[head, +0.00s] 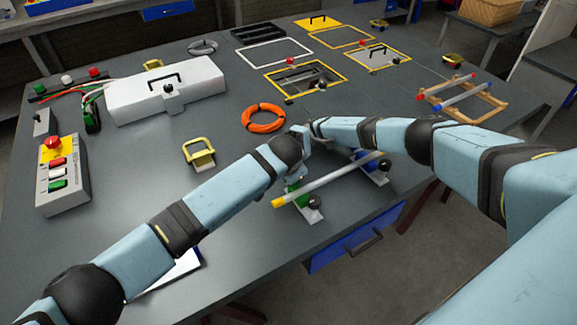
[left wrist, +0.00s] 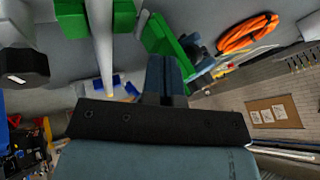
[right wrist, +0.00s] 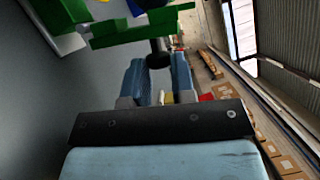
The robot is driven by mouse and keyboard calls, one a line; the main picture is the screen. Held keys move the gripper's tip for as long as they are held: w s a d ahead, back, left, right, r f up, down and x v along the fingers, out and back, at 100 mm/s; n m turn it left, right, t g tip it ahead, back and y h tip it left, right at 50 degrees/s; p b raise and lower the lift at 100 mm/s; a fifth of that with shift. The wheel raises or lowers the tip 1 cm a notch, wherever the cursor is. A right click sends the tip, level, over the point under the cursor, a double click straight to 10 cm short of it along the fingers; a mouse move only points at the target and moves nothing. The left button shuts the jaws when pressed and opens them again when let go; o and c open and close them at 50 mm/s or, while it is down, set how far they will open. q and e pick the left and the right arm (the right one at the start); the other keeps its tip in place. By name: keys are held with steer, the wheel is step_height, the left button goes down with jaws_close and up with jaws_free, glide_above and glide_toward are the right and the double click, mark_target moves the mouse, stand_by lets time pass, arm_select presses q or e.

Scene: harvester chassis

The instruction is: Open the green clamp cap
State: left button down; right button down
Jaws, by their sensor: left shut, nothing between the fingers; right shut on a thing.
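In the left wrist view a tilted green part (left wrist: 163,36), apparently the cap, stands beside the pipe. My left gripper (left wrist: 168,65) is shut and empty close to it. How far the cap is raised cannot be told.
A blue clamp (head: 370,160) holds the pipe's other end. An orange ring (head: 263,118), a yellow-handled block (head: 199,152) and a white box (head: 166,92) lie behind and left. A button box (head: 62,175) stands at far left. The front table edge is close to the clamps.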

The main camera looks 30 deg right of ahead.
arm_select(q)
steer(key=shift+w, duration=0.2)
arm_select(e)
steer(key=shift+s+f, duration=0.2)
steer(key=shift+f, duration=0.15)
